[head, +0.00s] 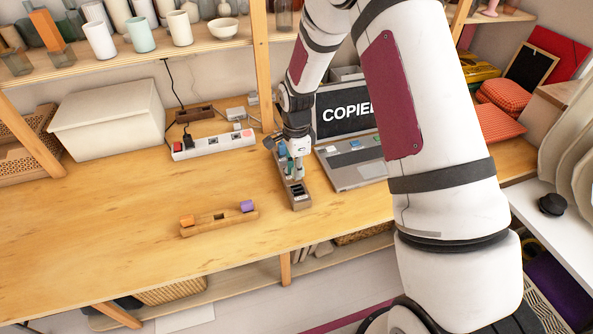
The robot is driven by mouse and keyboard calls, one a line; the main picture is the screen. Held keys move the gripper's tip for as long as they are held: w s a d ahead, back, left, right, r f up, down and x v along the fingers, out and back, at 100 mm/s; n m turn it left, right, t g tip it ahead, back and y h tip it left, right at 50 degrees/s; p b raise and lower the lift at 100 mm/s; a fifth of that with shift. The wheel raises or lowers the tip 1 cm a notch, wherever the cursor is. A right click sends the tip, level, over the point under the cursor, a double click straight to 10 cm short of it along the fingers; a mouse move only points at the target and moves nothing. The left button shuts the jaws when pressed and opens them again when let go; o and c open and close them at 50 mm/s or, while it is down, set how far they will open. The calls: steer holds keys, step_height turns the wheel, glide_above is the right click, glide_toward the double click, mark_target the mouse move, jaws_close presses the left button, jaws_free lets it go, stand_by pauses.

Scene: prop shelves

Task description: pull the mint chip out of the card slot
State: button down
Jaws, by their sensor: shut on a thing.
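My gripper (298,177) points down over a narrow wooden holder (302,206) near the middle of the table, left of the laptop. Its fingers are closed low over the holder. A small mint-green patch (289,168) shows at the fingers. I take it for the mint chip, but it is tiny and mostly hidden, and I cannot tell how deep it sits in a slot. Dark slots (299,192) show at the holder's near end.
An open laptop (350,171) stands to the right, its screen partly covered by my arm. A power strip (213,144) and white box (107,118) are at the back. A wooden block with orange and purple ends (218,217) lies front left. The left table area is clear.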

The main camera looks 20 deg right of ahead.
steer(key=shift+r+p, duration=0.3)
steer(key=shift+r, duration=1.1)
